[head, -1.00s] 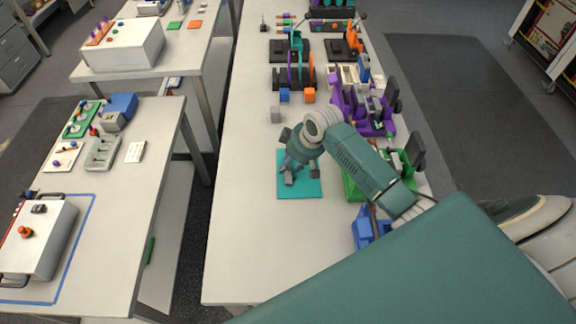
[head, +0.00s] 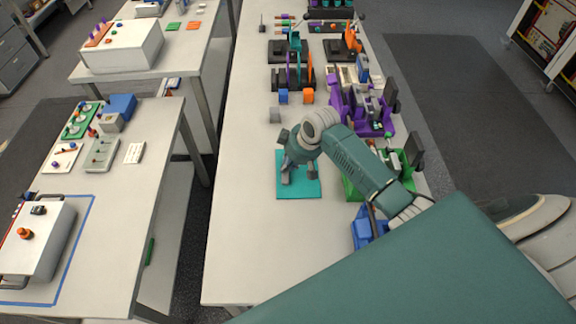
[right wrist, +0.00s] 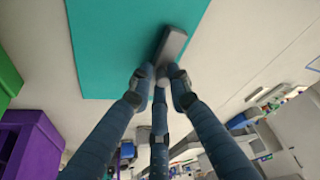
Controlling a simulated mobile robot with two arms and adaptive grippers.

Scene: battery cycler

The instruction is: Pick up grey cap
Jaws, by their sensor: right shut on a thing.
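My right gripper (head: 298,175) is over the teal mat (head: 308,193) on the middle table, pointing down. In the right wrist view its three fingers (right wrist: 161,78) are closed together on a small elongated dark grey piece, the grey cap (right wrist: 172,45), which shows against the teal mat (right wrist: 110,50). In the head view the cap is hard to tell from the grey fingers. I cannot tell whether the cap still touches the mat. My left gripper is in neither view.
Purple (head: 365,120), green (head: 352,190) and blue (head: 362,234) fixtures line the right side. The table left of the mat is clear.

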